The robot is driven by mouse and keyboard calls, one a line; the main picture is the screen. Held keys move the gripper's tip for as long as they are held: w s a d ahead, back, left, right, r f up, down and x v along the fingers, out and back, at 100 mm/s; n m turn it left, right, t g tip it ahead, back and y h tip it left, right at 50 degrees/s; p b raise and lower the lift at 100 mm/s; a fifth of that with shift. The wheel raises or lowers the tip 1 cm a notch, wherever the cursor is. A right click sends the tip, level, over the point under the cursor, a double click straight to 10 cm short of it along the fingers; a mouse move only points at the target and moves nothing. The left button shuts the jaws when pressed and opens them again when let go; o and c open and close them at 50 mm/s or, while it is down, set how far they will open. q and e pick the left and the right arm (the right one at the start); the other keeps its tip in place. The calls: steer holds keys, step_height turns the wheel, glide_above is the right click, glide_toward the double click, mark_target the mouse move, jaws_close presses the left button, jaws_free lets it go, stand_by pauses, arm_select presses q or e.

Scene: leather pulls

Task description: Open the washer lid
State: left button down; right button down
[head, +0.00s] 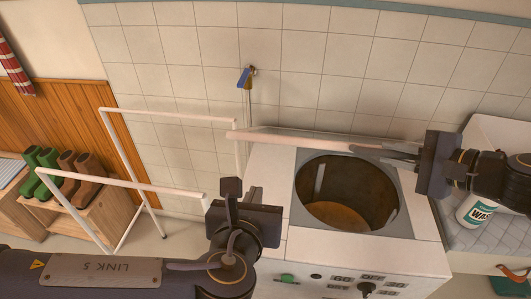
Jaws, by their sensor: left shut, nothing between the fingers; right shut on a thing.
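The white washer (266,205) stands in the middle of the head view. Its round drum opening (345,200) is uncovered, and I see down into the brown inside. The washer lid (285,140) is raised and shows nearly edge-on as a long pale pinkish strip behind the opening. My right gripper (362,150) comes in from the right and is shut on the right part of the lid's edge. My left gripper (231,187) is shut and empty at the washer's left side, apart from the lid. It hides part of the washer's left front corner.
A white rail frame (168,115) stands left of the washer. Green boots (42,165) and brown boots (82,175) sit on a wooden bench at the left. A blue-handled tap (245,77) is on the tiled wall. A white bottle (475,208) stands at the right.

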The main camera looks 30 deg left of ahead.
arm_select(q)
steer(key=w+a, duration=0.3)
steer(key=w, duration=0.8)
steer(key=shift+a, duration=0.2)
